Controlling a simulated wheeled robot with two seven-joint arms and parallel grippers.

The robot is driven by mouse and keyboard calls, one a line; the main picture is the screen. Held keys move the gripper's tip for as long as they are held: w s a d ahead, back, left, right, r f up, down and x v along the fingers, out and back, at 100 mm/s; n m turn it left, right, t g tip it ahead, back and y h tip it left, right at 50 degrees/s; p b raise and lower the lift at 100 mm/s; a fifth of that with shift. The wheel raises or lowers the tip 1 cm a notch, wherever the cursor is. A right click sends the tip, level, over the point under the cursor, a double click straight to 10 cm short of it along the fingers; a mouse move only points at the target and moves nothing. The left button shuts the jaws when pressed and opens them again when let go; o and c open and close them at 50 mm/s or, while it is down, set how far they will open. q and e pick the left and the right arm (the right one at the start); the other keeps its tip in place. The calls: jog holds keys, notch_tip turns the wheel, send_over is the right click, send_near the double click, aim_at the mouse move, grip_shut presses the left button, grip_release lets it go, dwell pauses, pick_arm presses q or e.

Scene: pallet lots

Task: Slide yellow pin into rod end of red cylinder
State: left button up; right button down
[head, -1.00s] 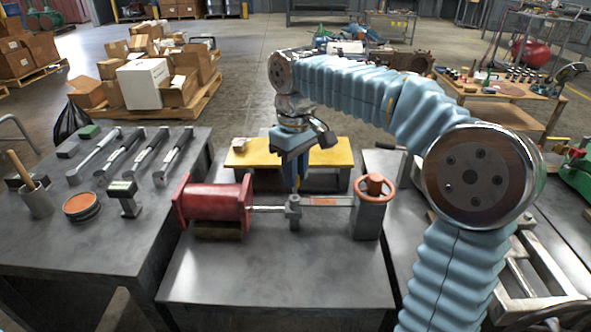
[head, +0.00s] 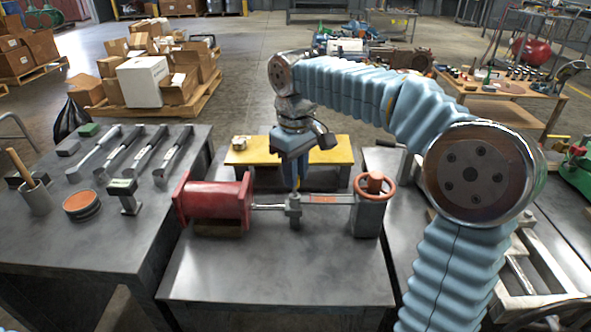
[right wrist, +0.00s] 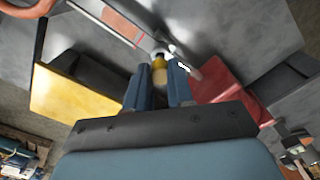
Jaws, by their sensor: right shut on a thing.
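The red cylinder (head: 213,202) lies on the middle bench, with its rod reaching right to a grey rod end (head: 294,212). My right gripper (head: 295,186) points down just above the rod end. In the right wrist view its blue fingers (right wrist: 160,82) are shut on the yellow pin (right wrist: 159,64). The pin's lower end is at the rod end; the fingers hide part of it, and I cannot tell how deep it sits. The red cylinder also shows in the right wrist view (right wrist: 222,82). My left gripper is out of view.
A grey block with an orange handwheel (head: 374,186) stands right of the rod end, joined by a flat bar (head: 330,199). A yellow table (head: 335,152) is behind. The left bench (head: 45,245) carries tools and a round tin. The middle bench's front (head: 275,275) is clear.

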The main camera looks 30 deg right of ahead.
jog(key=shift+f+b, duration=0.85)
jog(key=shift+f, duration=0.55)
jog(key=c, duration=0.9)
grip_release()
notch_tip(320, 180, up, 14)
jog(key=p, duration=0.3)
